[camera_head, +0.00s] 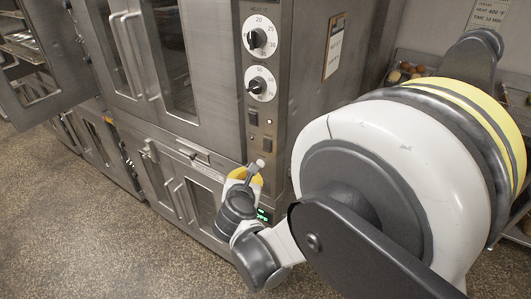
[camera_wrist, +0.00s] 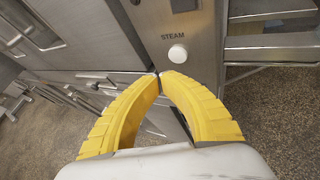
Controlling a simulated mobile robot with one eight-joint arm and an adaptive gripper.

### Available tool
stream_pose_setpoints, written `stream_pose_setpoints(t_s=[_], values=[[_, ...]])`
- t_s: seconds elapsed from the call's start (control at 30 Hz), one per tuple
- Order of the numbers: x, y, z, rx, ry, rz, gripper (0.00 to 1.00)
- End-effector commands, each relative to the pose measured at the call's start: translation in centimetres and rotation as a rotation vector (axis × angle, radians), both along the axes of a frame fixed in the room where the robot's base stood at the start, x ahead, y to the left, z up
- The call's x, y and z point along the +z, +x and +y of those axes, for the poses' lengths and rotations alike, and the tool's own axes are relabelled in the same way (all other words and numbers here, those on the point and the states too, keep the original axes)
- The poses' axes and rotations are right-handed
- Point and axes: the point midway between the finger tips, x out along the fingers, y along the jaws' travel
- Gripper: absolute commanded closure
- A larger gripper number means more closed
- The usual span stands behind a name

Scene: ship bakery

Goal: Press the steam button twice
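The steam button (camera_wrist: 178,54) is a round white button on the steel panel, under the printed word STEAM, in the wrist view. My gripper (camera_wrist: 159,74) has curved yellow fingers whose tips meet, with nothing seen between them. In the wrist picture the tips appear just below and a little left of the button. I cannot tell how far they are from the panel, and no contact shows.
The panel has two round dials (camera_head: 259,38) and dark switches (camera_head: 252,118) above my gripper. Oven doors with handles (camera_head: 178,197) lie to the left, and an open door (camera_head: 30,60) stands at far left. Shelving (camera_wrist: 270,42) is right of the panel. The speckled floor (camera_head: 80,230) is clear.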

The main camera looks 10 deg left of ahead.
Motion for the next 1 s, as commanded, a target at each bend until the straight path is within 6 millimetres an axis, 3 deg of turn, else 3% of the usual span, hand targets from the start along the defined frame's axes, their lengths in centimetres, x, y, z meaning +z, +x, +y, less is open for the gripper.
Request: stream_pose_setpoints(t_s=[0.27,1.0], values=[[0.0,1.4,-0.6,-0.001,0.0,-0.001,1.0],[0.0,1.4,-0.6,0.0,-0.001,0.0,1.0]])
